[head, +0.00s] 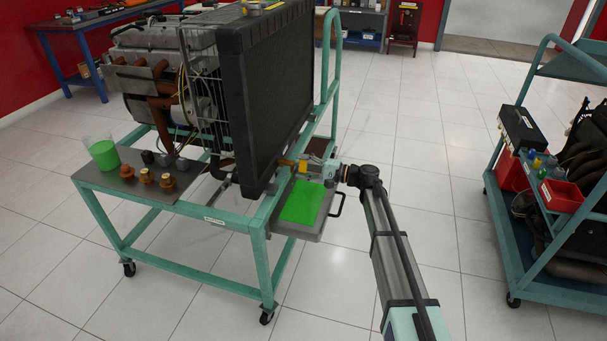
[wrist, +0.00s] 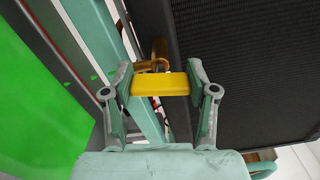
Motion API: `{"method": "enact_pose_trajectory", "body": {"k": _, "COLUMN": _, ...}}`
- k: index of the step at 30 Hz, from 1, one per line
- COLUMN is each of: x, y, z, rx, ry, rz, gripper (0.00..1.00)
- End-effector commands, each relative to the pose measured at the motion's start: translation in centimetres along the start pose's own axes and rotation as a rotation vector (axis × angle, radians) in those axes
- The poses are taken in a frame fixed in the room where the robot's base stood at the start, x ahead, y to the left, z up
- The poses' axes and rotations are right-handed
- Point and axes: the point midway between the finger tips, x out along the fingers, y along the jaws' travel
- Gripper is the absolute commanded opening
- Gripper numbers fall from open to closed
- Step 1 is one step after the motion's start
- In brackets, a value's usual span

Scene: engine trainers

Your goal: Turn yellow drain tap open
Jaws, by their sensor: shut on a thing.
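The yellow drain tap (wrist: 158,84) sits at the lower edge of the black radiator (head: 262,90). In the wrist view its yellow handle lies level across the picture, with a brass-coloured fitting (wrist: 158,55) behind it. My gripper (wrist: 158,86) is shut on the handle, one finger pad against each end. In the head view my gripper (head: 303,166) reaches in from the right at the radiator's lower corner.
A drip tray with bright green liquid (head: 303,202) lies just below my gripper. The teal engine stand (head: 262,222) runs close beside it. A green-filled beaker (head: 104,154) and several brass and dark fittings stand on its shelf. A teal trolley (head: 500,245) is at right; floor between is clear.

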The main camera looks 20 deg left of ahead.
Motion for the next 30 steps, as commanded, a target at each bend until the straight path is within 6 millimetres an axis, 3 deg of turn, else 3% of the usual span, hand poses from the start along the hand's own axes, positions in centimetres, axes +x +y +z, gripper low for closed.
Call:
{"method": "enact_pose_trajectory", "body": {"k": 12, "x": 0.13, "y": 0.16, "z": 0.0, "rx": -0.198, "ry": -0.001, "rz": 0.0, "gripper": 0.23}}
{"method": "enact_pose_trajectory", "body": {"k": 28, "x": 0.14, "y": 0.01, "z": 0.02, "rx": -0.225, "ry": -0.001, "rz": 0.0, "gripper": 0.23}}
{"method": "enact_pose_trajectory", "body": {"k": 29, "x": 0.14, "y": 0.0, "z": 0.02, "rx": -0.225, "ry": -0.001, "rz": 0.0, "gripper": 0.61}}
{"method": "enact_pose_trajectory", "body": {"k": 30, "x": 0.14, "y": 0.01, "z": 0.02, "rx": -0.224, "ry": -0.001, "rz": 0.0, "gripper": 0.75}}
